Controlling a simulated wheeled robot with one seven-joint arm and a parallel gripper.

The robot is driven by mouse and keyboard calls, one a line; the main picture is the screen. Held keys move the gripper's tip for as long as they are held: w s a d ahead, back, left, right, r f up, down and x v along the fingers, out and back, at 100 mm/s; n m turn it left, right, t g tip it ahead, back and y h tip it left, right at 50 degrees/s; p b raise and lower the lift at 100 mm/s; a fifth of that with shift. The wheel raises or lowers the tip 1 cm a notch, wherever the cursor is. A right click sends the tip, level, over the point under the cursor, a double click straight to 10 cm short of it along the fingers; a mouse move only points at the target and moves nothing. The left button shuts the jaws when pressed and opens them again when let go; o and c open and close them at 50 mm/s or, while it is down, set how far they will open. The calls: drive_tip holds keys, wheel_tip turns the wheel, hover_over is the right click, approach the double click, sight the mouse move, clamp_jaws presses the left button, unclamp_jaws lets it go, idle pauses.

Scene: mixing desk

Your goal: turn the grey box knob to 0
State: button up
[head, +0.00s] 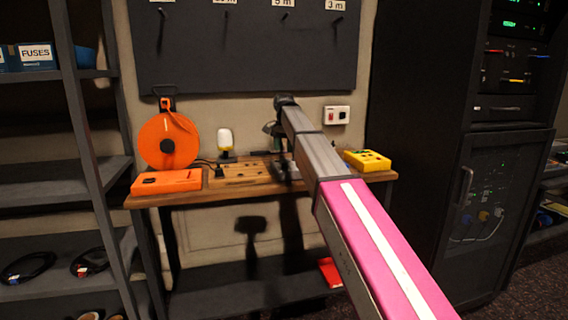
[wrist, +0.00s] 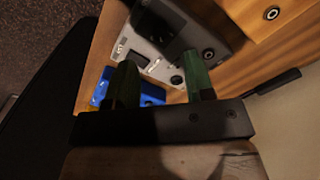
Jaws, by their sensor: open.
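In the wrist view, a light grey box (wrist: 155,66) with dark fittings shows beyond and between the fingers. A small round black knob (wrist: 176,78) is on its face, beside the right-hand finger; I cannot read its marks or setting. My gripper (wrist: 160,62) is open, its two dark green fingers apart with nothing held between them. I cannot tell whether a finger touches the box. In the head view, my gripper (head: 272,131) is above the wooden desk (head: 237,184), and my arm hides most of what lies below it.
A dark block (wrist: 165,28) and a blue item (wrist: 149,98) are close by in the wrist view. In the head view, an orange reel (head: 168,142), an orange case (head: 167,182), a white-topped lamp (head: 225,140) and a yellow box (head: 367,161) stand on the desk.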

sight(284, 165)
wheel_tip(284, 165, down, 7)
idle(0.3)
drive_tip(key=shift+c, duration=0.3)
clamp_jaws()
